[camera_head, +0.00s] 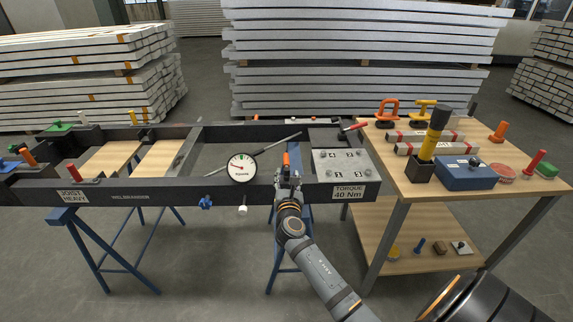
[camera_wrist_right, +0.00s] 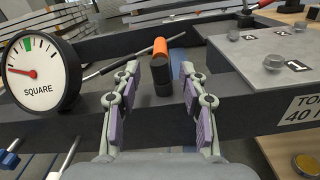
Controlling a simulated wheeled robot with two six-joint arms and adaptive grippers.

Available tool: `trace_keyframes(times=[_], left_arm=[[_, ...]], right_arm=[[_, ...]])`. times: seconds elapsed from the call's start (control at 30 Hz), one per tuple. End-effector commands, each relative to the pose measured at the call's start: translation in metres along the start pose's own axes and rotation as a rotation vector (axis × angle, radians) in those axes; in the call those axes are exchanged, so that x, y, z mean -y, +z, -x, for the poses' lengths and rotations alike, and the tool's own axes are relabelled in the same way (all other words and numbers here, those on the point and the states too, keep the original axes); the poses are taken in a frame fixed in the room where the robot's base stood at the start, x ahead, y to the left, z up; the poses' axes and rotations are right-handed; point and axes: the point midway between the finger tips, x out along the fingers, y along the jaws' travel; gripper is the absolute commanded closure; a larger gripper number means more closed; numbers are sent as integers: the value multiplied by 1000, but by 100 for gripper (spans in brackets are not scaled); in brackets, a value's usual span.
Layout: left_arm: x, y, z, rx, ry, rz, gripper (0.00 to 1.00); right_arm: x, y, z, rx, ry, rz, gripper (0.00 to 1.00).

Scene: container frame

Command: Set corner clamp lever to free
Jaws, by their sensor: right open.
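An orange-tipped lever (camera_head: 286,158) with a black body stands on the front rail of the dark frame, left of the torque plate; I take it as a corner clamp lever. In the right wrist view the orange tip (camera_wrist_right: 160,46) stands nearly upright between the fingers. My right gripper (camera_head: 288,176) is open, one finger either side of the lever; whether either touches it I cannot tell. A red-handled lever (camera_head: 353,127) is at the frame's back right corner. Other clamps with orange (camera_head: 28,157) and red (camera_head: 72,172) handles sit at the left end. My left gripper is out of view.
A round gauge marked SQUARE (camera_head: 241,168) stands left of the gripper, its needle left of the green band. A grey numbered bolt plate (camera_head: 345,163) is to the right. A wooden workbench (camera_head: 470,205) with tools stands further right. Blue trestles (camera_head: 115,250) support the frame.

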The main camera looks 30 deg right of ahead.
Motion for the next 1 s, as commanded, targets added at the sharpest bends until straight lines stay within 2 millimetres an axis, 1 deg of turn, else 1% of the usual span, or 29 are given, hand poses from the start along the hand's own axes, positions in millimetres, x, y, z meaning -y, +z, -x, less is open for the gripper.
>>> trace_keyframes(times=[0.03,0.1,0.2,0.3,0.47,0.7,0.73,0.77,1.0], left_arm=[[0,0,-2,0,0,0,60],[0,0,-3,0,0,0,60],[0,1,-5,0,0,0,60],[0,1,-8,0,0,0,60],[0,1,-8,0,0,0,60],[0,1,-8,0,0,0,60],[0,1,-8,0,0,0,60],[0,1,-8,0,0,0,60],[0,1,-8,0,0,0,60]], right_arm=[[0,1,-13,4,0,1,57],[0,1,-28,2,0,-1,57],[0,0,-48,2,-1,-1,57],[0,-1,-63,1,-1,-1,57],[0,-1,-74,-1,-1,-4,57],[0,-1,-76,-1,-1,-4,57],[0,0,-76,-1,-1,-4,58],[0,0,-76,-1,-1,-4,62],[0,0,-75,-1,-1,-4,95]])
